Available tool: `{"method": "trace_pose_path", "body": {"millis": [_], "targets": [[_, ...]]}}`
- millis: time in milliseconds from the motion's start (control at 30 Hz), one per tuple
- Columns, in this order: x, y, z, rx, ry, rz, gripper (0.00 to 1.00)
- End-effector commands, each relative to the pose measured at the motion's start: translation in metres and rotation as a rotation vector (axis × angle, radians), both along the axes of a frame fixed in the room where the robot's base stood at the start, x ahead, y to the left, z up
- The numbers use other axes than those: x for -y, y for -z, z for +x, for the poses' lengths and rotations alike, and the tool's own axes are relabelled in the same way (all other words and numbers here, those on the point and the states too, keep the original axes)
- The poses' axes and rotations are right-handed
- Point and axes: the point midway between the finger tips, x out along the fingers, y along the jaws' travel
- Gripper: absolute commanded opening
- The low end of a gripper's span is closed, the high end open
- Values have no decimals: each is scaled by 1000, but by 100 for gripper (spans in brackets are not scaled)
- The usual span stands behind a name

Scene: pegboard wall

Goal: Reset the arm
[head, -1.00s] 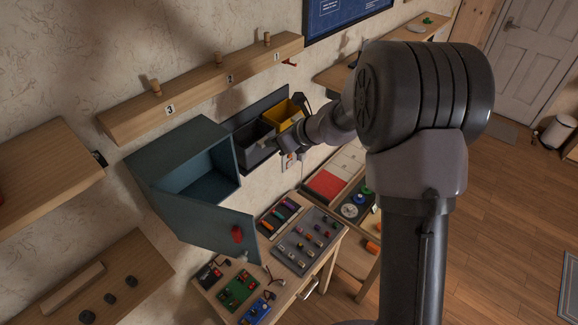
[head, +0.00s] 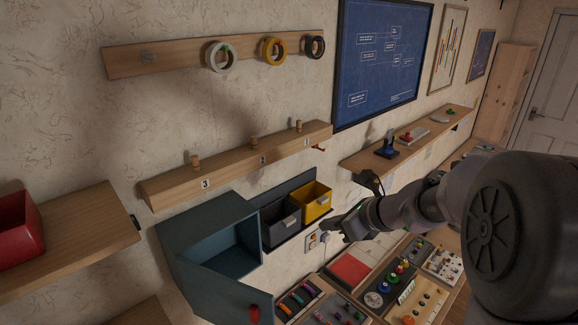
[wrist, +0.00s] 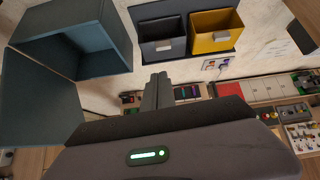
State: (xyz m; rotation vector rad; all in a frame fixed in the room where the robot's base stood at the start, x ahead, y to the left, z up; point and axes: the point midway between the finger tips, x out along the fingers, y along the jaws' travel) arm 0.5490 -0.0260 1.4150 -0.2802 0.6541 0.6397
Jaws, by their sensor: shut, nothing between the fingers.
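My gripper (head: 332,226) is at the end of my arm, in front of the wall just right of the two bins in the head view. In the wrist view its two fingers (wrist: 158,92) are together with nothing between them. It is apart from the grey bin (head: 281,222) and the yellow bin (head: 316,201). The teal cabinet (head: 190,240) stands to the left with its door (head: 225,297) open and its visible inside empty. The cabinet also shows at the upper left of the wrist view (wrist: 62,25).
A peg rail (head: 235,170) numbered 3 hangs above the bins. Tape rolls (head: 273,52) hang higher. A shelf (head: 405,140) with small devices is at the right. Below are a bench with colored parts (head: 298,300) and several trays (head: 350,268). A red bin (head: 15,232) sits far left.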

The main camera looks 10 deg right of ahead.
Motion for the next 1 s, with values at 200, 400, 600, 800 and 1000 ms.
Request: {"method": "trace_pose_path", "body": {"millis": [200,400,600,800,1000], "targets": [[-68,97,-114,229,-582,-496,0],[-82,207,-235,452,-1183,-1028,0],[-68,265,-289,551,-1510,-1336,0],[-64,264,-295,559,-1560,-1382,0],[-64,263,-295,558,-1557,-1380,0]]}}
